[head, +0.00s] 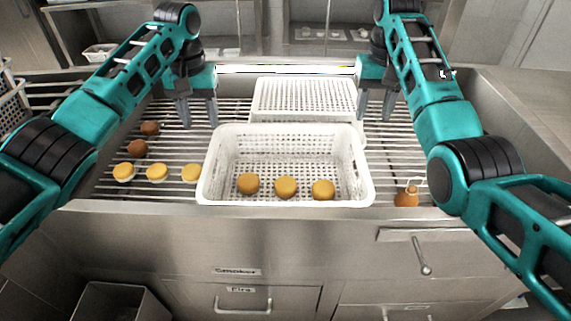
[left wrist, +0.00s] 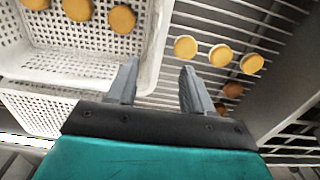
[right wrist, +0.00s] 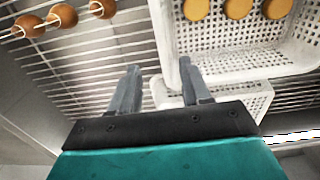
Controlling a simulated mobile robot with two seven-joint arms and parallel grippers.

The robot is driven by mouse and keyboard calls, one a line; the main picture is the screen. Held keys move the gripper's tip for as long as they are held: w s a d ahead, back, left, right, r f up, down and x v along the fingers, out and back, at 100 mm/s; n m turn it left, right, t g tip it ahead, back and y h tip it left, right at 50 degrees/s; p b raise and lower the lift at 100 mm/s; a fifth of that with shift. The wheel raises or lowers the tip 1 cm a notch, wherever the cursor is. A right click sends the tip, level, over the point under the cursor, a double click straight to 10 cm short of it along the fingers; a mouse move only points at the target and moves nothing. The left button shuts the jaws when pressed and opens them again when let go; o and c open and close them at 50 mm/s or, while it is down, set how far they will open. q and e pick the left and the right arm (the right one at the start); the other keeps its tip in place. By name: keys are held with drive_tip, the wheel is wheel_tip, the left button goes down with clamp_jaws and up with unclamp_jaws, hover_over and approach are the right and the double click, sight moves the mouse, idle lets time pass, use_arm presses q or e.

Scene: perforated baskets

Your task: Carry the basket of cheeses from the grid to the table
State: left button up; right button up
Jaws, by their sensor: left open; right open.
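A white perforated basket (head: 212,165) sits on the metal grid (head: 112,185), with three round yellow cheeses (head: 286,187) in a row on its floor. My left gripper (head: 199,120) is open and empty, beyond the basket's left back corner. In the left wrist view the basket's rim (left wrist: 154,45) lies close to one of its fingers. My right gripper (head: 374,118) is open and empty, near the basket's right back corner. In the right wrist view the basket's rim (right wrist: 165,40) is beside one finger. Neither gripper holds the rim. No table is clearly identifiable.
A second white perforated basket (head: 305,97), seemingly upside down, lies behind the first. Several loose cheeses, yellow (head: 157,172) and brown (head: 139,148), lie on the grid at left. A brown cheese with a string (head: 407,197) is at right. Steel walls enclose the grid.

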sight(210, 158)
use_arm(q)
drive_tip(key=f, duration=1.2)
drive_tip(key=shift+s+f, duration=0.2)
drive_tip(key=shift+f, duration=0.2)
use_arm(e)
drive_tip(key=f, duration=1.2)
drive_tip(key=shift+s+f, duration=0.2)
drive_tip(key=shift+f, duration=0.2)
use_arm(q)
drive_tip(key=c, duration=0.9)
use_arm(e)
clamp_jaws()
use_arm(q)
clamp_jaws()
drive_tip(key=shift+r, duration=0.1)
use_arm(e)
drive_tip(key=shift+r, duration=0.1)
